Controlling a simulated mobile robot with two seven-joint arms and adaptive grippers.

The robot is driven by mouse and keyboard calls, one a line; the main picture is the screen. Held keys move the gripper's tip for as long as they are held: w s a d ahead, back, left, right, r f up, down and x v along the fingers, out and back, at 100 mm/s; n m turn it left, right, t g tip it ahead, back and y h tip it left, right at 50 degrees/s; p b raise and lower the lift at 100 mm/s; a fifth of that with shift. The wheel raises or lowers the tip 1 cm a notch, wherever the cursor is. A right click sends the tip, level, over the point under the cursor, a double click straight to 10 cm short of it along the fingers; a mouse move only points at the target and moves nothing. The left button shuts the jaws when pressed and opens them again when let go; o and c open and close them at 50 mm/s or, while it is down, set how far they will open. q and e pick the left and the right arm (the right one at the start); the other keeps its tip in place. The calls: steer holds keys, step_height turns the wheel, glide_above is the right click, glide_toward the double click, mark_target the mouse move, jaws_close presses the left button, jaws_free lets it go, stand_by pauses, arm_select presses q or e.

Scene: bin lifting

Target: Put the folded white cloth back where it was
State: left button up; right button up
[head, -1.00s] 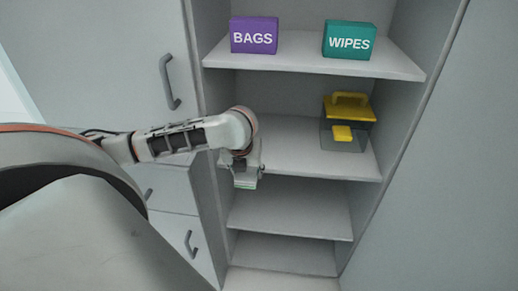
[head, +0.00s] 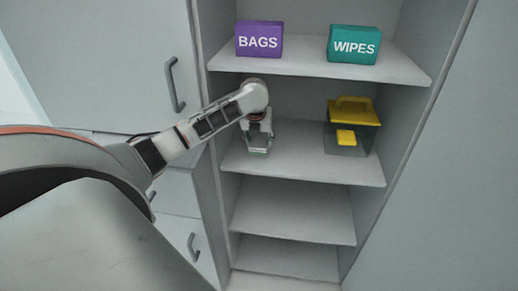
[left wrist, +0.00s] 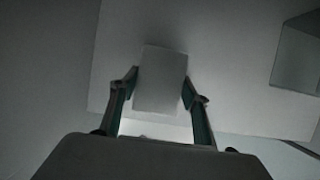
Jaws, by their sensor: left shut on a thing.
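My left gripper (head: 258,150) is inside the open cabinet, over the left part of the second shelf (head: 305,165). In the left wrist view the left gripper (left wrist: 165,92) has its fingers on both sides of a pale folded cloth (left wrist: 160,75) and is shut on it. In the head view the cloth is mostly hidden by the gripper. I cannot tell whether the cloth touches the shelf. My right gripper is not in view.
A clear box with a yellow lid (head: 352,128) stands on the right of the same shelf. A purple BAGS box (head: 259,41) and a teal WIPES box (head: 354,46) stand on the shelf above. The shelf's middle and the lower shelves (head: 290,210) are clear.

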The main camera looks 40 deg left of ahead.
arm_select(q)
steer(key=shift+f, duration=1.75)
steer(key=o, duration=1)
steer(key=shift+f, duration=0.15)
steer(key=shift+o, duration=0.2)
